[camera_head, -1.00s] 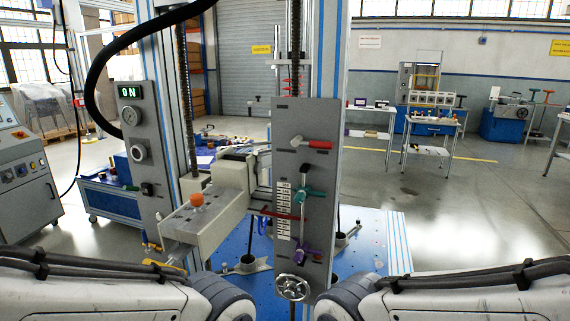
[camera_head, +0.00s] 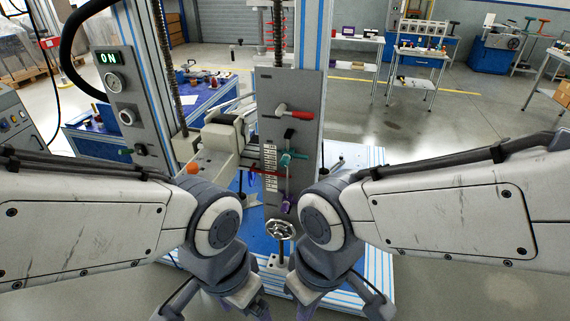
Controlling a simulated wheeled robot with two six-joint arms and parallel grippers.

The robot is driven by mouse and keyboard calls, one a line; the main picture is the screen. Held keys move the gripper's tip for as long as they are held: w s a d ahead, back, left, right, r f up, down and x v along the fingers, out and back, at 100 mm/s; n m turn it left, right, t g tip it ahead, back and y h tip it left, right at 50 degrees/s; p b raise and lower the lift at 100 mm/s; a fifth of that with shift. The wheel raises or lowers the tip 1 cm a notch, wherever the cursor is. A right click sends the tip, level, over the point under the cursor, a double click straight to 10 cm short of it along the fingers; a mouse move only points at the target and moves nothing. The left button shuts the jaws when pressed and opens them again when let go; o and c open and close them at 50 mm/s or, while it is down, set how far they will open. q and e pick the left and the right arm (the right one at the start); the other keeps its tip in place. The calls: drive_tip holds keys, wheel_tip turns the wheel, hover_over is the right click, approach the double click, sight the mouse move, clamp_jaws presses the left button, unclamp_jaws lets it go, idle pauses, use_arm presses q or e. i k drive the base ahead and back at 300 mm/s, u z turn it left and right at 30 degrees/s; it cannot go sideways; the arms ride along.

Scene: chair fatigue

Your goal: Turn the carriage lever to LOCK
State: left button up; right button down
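A grey upright panel (camera_head: 307,95) stands in the middle of the head view. It carries a red-handled lever (camera_head: 294,114) near the top, a teal-handled lever (camera_head: 292,156) in the middle and a purple knob (camera_head: 287,206) lower down. I cannot tell which is the carriage lever, and no LOCK marking is legible. The red handle points right. My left gripper (camera_head: 215,308) and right gripper (camera_head: 338,306) hang at the bottom edge, below and in front of the panel. Both are apart from the levers, and their fingertips are cut off.
A handwheel (camera_head: 280,229) sits below the panel. A carriage block with an orange knob (camera_head: 193,168) is to its left, partly behind my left arm.

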sight(297, 114)
drive_tip(key=k, duration=0.55)
drive_tip(key=z, duration=0.65)
drive_tip(key=i, duration=0.95)
drive_tip(key=u, duration=0.65)
